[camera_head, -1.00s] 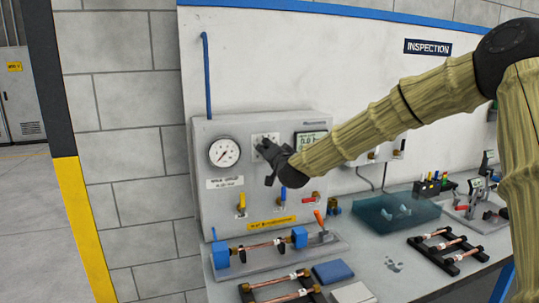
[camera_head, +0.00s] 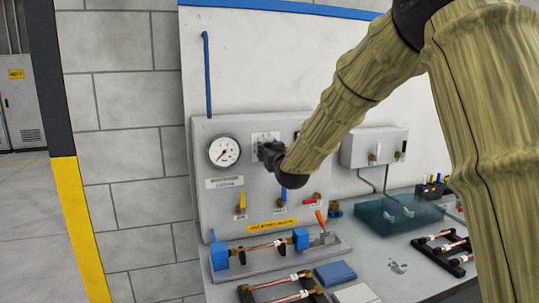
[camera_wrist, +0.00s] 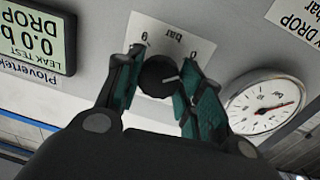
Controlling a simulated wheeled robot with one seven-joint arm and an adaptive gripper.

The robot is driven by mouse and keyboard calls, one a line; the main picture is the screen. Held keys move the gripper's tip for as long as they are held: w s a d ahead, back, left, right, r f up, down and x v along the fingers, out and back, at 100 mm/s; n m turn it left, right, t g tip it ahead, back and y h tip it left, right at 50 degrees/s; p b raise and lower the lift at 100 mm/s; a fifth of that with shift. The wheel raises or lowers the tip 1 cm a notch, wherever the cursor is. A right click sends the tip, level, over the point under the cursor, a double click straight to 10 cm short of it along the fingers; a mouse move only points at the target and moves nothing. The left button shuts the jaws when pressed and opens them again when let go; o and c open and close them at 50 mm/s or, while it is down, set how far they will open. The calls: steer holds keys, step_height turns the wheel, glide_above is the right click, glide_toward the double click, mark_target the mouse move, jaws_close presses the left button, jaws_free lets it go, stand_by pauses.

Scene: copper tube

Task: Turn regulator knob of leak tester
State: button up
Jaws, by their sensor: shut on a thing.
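The leak tester (camera_head: 212,200) is a grey panel on the wall at the left of the bench in the head view. Its black regulator knob (camera_wrist: 157,76) sits on a white scale plate marked "bar" in the wrist view, which shows the panel upside down. My gripper (camera_wrist: 159,82) is shut on the knob, with a green-padded finger on each side. In the head view my gripper (camera_head: 268,150) and wrist cover the knob. The round pressure gauge (camera_head: 224,151) is left of my gripper; its red needle also shows in the wrist view (camera_wrist: 265,105).
A digital display (camera_wrist: 35,38) reads about 0.0 beside the knob plate. A yellow-handled valve (camera_head: 241,203) and blue and red ones sit below. A clamped copper tube (camera_head: 265,245) lies on the bench beneath the panel.

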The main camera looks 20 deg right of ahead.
steer(key=shift+f+n, duration=0.35)
steer(key=shift+n, duration=0.25)
steer(key=o, duration=0.9)
steer(key=shift+o, duration=0.6)
steer(key=shift+r, duration=0.15)
steer(key=shift+s+r, duration=0.1)
steer(key=shift+s, duration=0.05)
steer(key=s, duration=1.1)
steer(key=shift+s+a, duration=0.15)
steer(key=shift+s, duration=0.25)
